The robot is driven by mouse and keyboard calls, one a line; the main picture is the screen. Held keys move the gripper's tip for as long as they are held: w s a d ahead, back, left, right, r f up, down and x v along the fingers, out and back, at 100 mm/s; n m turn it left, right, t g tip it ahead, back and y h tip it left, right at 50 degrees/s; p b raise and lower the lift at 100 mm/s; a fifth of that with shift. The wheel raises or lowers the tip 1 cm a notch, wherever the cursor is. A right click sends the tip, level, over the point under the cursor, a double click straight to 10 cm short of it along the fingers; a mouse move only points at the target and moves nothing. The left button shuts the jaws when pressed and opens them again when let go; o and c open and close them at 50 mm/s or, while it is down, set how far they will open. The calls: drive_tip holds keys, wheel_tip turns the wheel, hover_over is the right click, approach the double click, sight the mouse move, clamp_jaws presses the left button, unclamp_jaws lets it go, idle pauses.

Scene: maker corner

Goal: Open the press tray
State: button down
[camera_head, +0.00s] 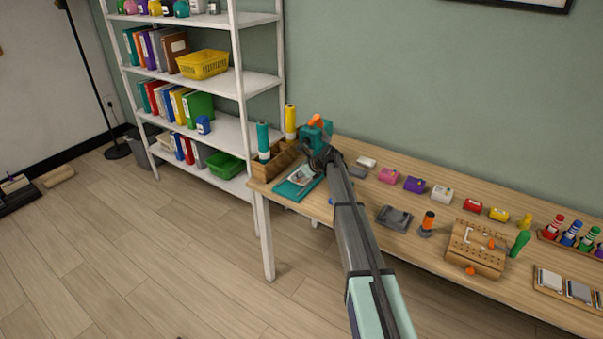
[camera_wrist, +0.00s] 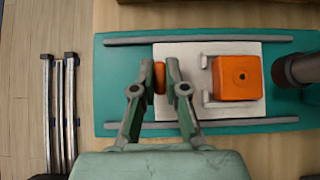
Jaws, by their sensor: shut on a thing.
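The press base is a teal plate (camera_wrist: 110,100) with two dark rails, seen from above in the wrist view. It also shows at the table's front left in the head view (camera_head: 290,191). The white press tray (camera_wrist: 190,52) lies between the rails and bears an orange block (camera_wrist: 235,78) beside white brackets. A small orange handle (camera_wrist: 159,78) stands at the tray's left end. My gripper (camera_wrist: 161,72) is shut on this handle, one finger on each side. A dark round part (camera_wrist: 298,70) overhangs the plate's right end. In the head view my arm hides much of this area.
The wooden table (camera_head: 290,212) ends just left of the press. A wooden box (camera_head: 272,163) with teal and yellow cylinders stands beside it. Several small coloured boxes and a pegboard block (camera_head: 475,247) lie to the right. A white shelf (camera_head: 240,135) stands behind left. Floor in front is clear.

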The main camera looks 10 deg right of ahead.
drive_tip(key=s+a, duration=0.2)
drive_tip(key=s, duration=0.1)
drive_tip(key=s+a, duration=0.2)
drive_tip(key=a, duration=0.1)
drive_tip(key=shift+s+p, duration=0.3)
drive_tip(key=shift+s, duration=0.1)
drive_tip(key=shift+w, duration=0.1)
drive_tip(key=c, duration=1.2)
unclamp_jaws()
drive_tip(key=v, duration=1.2)
